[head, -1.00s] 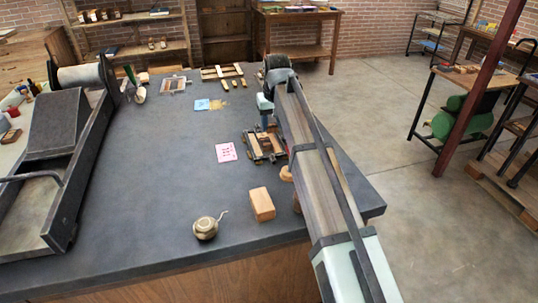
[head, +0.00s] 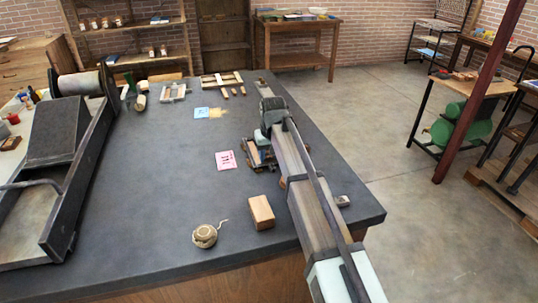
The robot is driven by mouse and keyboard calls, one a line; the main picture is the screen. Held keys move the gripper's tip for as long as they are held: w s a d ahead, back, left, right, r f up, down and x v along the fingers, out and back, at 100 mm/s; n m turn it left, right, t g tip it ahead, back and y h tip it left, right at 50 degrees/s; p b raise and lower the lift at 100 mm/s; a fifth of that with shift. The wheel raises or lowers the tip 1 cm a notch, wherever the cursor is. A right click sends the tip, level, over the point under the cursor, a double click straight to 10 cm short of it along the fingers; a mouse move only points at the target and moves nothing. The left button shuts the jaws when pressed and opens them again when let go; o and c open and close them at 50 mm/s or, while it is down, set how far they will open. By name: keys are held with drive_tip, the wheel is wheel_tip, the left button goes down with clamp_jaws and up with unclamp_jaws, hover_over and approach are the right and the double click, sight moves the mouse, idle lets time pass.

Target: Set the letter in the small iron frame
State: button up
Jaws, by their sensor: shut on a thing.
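The small iron frame (head: 250,153) lies on the dark tabletop, right of the pink card. Wooden pieces show inside it, and its right part is hidden behind my arm. My gripper (head: 263,140) points down over this frame, low and close to it. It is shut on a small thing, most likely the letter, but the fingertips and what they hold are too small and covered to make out. I cannot tell whether the held thing touches the frame.
A wooden block (head: 261,212) and a ball of twine (head: 204,236) stand near the front edge. The pink card (head: 226,160) lies left of the frame. A large press (head: 75,150) fills the left side. Wooden frames (head: 222,80) lie at the back. The table's middle left is clear.

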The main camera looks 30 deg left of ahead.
sight(272, 163)
drive_tip(key=shift+s+f, duration=0.1)
drive_tip(key=shift+f, duration=0.4)
drive_tip(key=o, duration=0.7)
drive_tip(key=shift+d+f, duration=0.1)
drive_tip(key=shift+f, duration=0.1)
drive_tip(key=shift+o, duration=1.4)
drive_tip(key=shift+r, duration=0.7)
drive_tip(key=r, duration=0.4)
drive_tip(key=s+d+r, duration=0.1)
drive_tip(key=r, duration=0.6)
drive_tip(key=shift+s+d+r, duration=0.2)
drive_tip(key=shift+s+r, duration=0.05)
drive_tip(key=shift+r, duration=0.15)
drive_tip(key=shift+w+d, duration=0.1)
